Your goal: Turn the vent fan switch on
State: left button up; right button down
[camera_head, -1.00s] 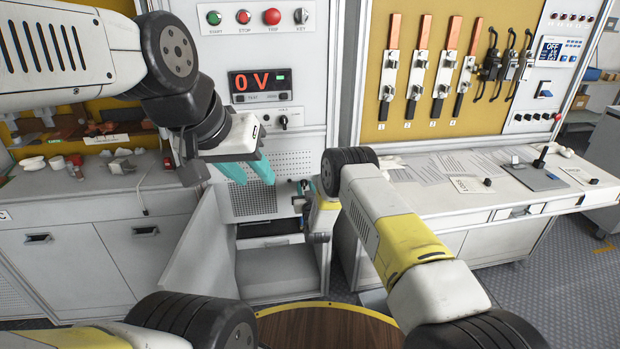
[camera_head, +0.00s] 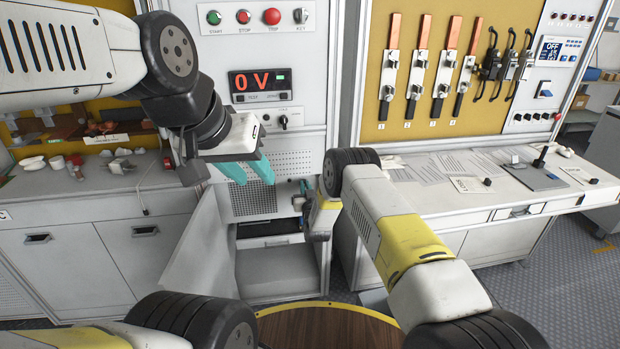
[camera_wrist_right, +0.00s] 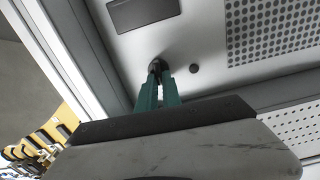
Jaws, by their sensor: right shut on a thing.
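In the right wrist view a small black knob (camera_wrist_right: 157,66), which looks like the vent fan switch, sticks out of a light grey panel (camera_wrist_right: 195,40). My right gripper (camera_wrist_right: 158,82) is shut on it with its green fingertips. The fingers hide part of the knob, and its setting cannot be read. In the head view my right gripper is at the cabinet front, mostly hidden behind my own wrist. My left gripper (camera_head: 250,170) is open and empty, in front of the cabinet's perforated panel.
Beside the knob are a dark plate (camera_wrist_right: 143,12), a small dark stud (camera_wrist_right: 194,68) and a perforated grille (camera_wrist_right: 275,30). The cabinet door (camera_head: 200,250) hangs open below my left gripper. A display (camera_head: 258,84) reads 0 V. A desk (camera_head: 450,200) stands to the right.

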jog(key=shift+w+d+f+m, duration=0.1)
jog(key=shift+d+m, duration=0.05)
jog(key=shift+m, duration=1.75)
jog(key=shift+d+f+m, duration=0.1)
jog(key=shift+d+m, duration=0.05)
jog(key=shift+m, duration=1.75)
jog(key=shift+w+d+f+m, duration=0.1)
jog(key=shift+d+m, duration=0.05)
jog(key=shift+m, duration=1.75)
jog(key=c, duration=1.5)
grip_release()
jog(key=shift+s, duration=0.1)
jog(key=v, duration=0.7)
jog(key=shift+s+d, duration=0.15)
jog(key=shift+s, duration=0.2)
